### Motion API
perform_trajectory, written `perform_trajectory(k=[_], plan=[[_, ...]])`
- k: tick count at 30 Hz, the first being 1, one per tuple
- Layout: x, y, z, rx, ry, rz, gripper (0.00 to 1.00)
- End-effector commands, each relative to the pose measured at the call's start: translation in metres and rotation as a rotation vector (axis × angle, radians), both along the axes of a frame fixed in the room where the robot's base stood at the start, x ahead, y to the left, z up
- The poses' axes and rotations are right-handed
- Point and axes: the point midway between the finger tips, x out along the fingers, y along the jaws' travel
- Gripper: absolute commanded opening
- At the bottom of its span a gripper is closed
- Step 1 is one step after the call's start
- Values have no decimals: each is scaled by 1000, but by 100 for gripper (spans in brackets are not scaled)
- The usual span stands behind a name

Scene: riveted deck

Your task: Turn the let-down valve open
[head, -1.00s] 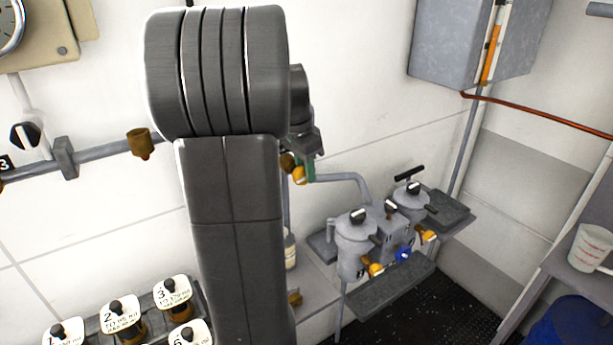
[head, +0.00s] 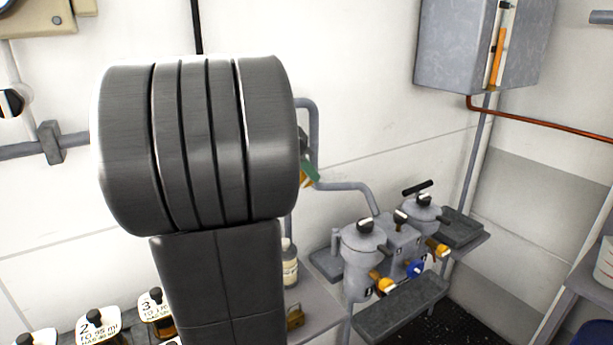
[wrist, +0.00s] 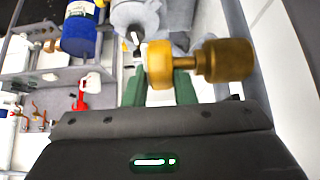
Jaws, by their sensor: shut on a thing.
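In the wrist view, a brass valve with a round yellow knob (wrist: 160,64) lies across the tips of my gripper (wrist: 158,84). Its brass body (wrist: 228,60) extends to the right. The green fingers stand either side of the knob and are shut on it. I take this as the let-down valve; no label is readable. In the head view, my dark arm hides most of the valve. Only a green finger of my gripper (head: 310,169) and a bit of yellow (head: 304,181) show past the arm's right edge, by the grey wall pipe. The knob's exact turn is unclear.
A grey twin-pot unit (head: 362,248) with black knobs, yellow taps and a blue knob (head: 415,269) stands right of my arm. A small bottle (head: 290,264) is on a shelf. Labelled bottles (head: 98,328) stand lower left. A grey box (head: 480,45) hangs upper right.

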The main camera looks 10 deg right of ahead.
Motion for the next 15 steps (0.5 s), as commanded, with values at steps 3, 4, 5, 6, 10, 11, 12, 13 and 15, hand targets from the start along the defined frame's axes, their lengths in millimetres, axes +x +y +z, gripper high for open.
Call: perform_trajectory(k=[3, 4, 5, 6, 10, 11, 12, 13, 15], plan=[[0, 0, 1, -6, -2, 0, 1], [0, 0, 1, -6, -2, 0, 1], [0, 0, 1, -6, -2, 0, 1], [0, 0, 1, -6, -2, 0, 1], [0, 0, 1, -6, -2, 0, 1], [0, 0, 1, -6, -2, 0, 1], [0, 0, 1, -6, -2, 0, 1], [0, 0, 1, -5, -2, 0, 30], [0, 0, 1, -5, -2, 0, 43]])
